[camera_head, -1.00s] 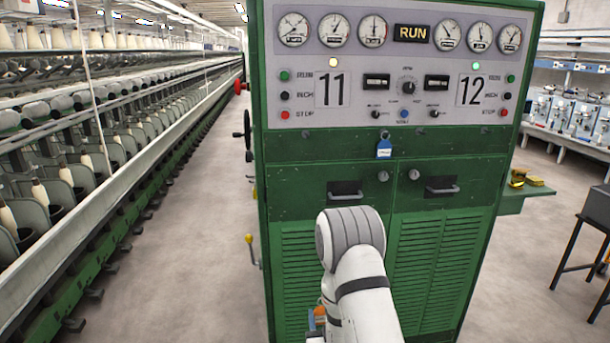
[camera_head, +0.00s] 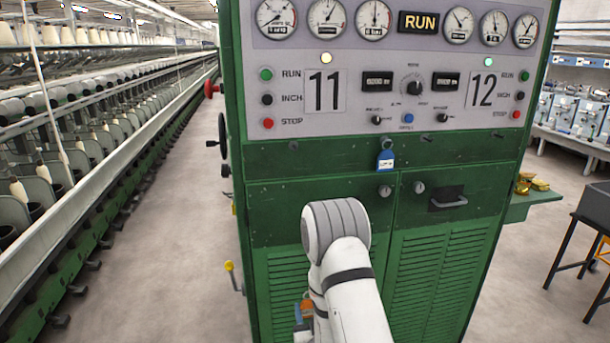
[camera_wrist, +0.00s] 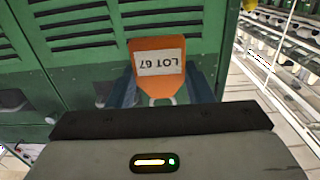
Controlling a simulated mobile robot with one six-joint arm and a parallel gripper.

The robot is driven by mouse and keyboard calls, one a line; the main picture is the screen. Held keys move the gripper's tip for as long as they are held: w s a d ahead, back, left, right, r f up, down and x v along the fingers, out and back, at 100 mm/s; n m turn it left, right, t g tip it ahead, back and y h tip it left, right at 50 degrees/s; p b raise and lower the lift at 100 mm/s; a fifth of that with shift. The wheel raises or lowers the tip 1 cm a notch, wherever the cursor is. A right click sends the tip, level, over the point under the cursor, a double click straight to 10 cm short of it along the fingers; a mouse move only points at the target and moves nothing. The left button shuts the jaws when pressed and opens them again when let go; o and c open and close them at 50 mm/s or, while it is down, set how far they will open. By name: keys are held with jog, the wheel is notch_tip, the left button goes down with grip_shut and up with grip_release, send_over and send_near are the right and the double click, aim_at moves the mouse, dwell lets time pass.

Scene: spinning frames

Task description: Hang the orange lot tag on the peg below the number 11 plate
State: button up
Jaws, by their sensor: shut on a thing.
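The orange lot tag (camera_wrist: 157,58) shows in the wrist view, its white label reading LOT 67 upside down. My gripper (camera_wrist: 161,88) is shut on it, with blue fingers on both sides and a pale loop at the tag's near end. In the head view, a sliver of the tag (camera_head: 307,307) shows low beside my arm, which hides most of my gripper. The number 11 plate (camera_head: 325,91) is on the upper left of the green cabinet's panel. A small dark spot (camera_head: 293,146) sits on the green strip below it; I cannot tell whether it is the peg.
A blue tag (camera_head: 385,160) hangs at the middle of the green strip. The number 12 plate (camera_head: 481,89) is to the right. Door knobs and a handle (camera_head: 448,201) stick out below. A yellow-tipped lever (camera_head: 231,277) and handwheels stand on the cabinet's left side, beside a clear aisle floor (camera_head: 160,250).

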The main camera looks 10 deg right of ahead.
jog(key=w+a+r+n+y+p, duration=0.15)
jog(key=w+r, duration=0.25)
jog(key=r, duration=0.5)
jog(key=w+r+n+y+p, duration=0.1)
jog(key=w+r+y, duration=0.25)
jog(key=r, duration=0.55)
notch_tip(320, 180, up, 18)
jog(key=d+p, duration=0.1)
jog(key=d, duration=0.1)
jog(key=shift+n+g, duration=0.25)
jog(key=shift+g, duration=0.05)
jog(key=shift+w+a+f+p, duration=0.15)
jog(key=shift+w+p, duration=0.65)
jog(key=shift+w, duration=1.4)
jog(key=shift+w+d+f+p, duration=0.15)
jog(key=shift+w+p, duration=0.6)
jog(key=shift+w, duration=1.4)
jog(key=shift+w+a+f+b, duration=0.1)
jog(key=shift+w+f+b, duration=0.55)
jog(key=shift+b, duration=0.3)
jog(key=o, duration=1)
jog(key=shift+s+a+r, duration=0.1)
jog(key=shift+r, duration=0.05)
